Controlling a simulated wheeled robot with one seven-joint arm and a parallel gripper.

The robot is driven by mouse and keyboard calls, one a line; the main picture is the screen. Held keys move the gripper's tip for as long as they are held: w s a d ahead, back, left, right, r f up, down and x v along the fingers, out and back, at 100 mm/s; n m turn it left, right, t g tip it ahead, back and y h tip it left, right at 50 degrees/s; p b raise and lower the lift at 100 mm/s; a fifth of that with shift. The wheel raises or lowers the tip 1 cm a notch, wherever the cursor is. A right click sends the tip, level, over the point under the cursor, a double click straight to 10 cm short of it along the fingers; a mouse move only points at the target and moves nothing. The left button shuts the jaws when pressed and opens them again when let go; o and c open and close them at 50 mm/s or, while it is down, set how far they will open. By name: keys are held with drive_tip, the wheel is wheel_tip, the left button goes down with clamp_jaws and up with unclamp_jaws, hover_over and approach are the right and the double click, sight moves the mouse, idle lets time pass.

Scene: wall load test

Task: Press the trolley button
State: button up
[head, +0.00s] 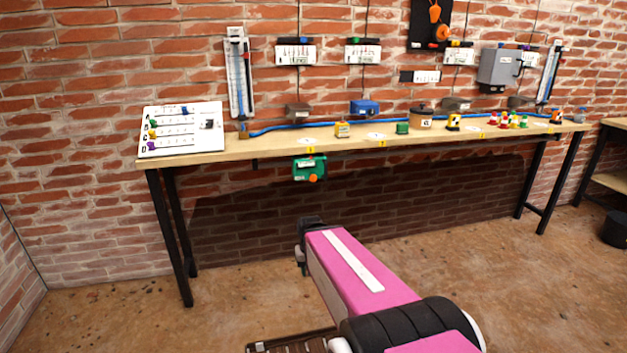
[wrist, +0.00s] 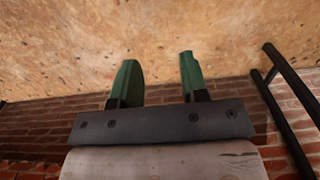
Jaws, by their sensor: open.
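A green box (head: 309,168) with a white label hangs at the front edge of the workbench in the head view. A round orange button (head: 313,178) sits low on its front; I cannot tell for sure that this box is the trolley. My gripper (wrist: 158,75) shows in the wrist view with two green fingers wide apart and nothing between them. In the head view my pink arm reaches toward the bench, and its dark end is below the green box and apart from it. The fingers are hidden there. The box and button are not in the wrist view.
The workbench (head: 222,154) runs along the brick wall, with black legs (head: 170,235). Gauges hang above. The floor before the bench is clear.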

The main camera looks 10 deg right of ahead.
drive_tip(key=c, duration=0.5)
drive_tip(key=shift+w+d, duration=0.2)
drive_tip(key=shift+w, duration=0.1)
clamp_jaws()
drive_tip(key=w+d+r+n+t+h, duration=0.2)
drive_tip(key=w+d+n+t, duration=0.3)
drive_tip(key=w+n, duration=0.2)
drive_tip(key=w+d+r+n+t+h, duration=0.1)
drive_tip(key=w+d+r+n+t, duration=0.25)
drive_tip(key=w+n, duration=0.35)
drive_tip(key=w+d+r+n+t+y, duration=0.1)
drive_tip(key=r+n+t, duration=0.3)
drive_tip(key=n, duration=0.7)
drive_tip(key=w+d+r+n+t+y, duration=0.1)
drive_tip(key=w+r+n+t+y, duration=0.2)
drive_tip(key=n, duration=0.8)
wheel_tip(320, 180, up, 3)
drive_tip(key=shift+w+d+r+n+t, duration=0.1)
drive_tip(key=shift+w+d+n+t, duration=0.2)
drive_tip(key=shift+w+t, duration=0.65)
drive_tip(key=shift+s+t, duration=0.3)
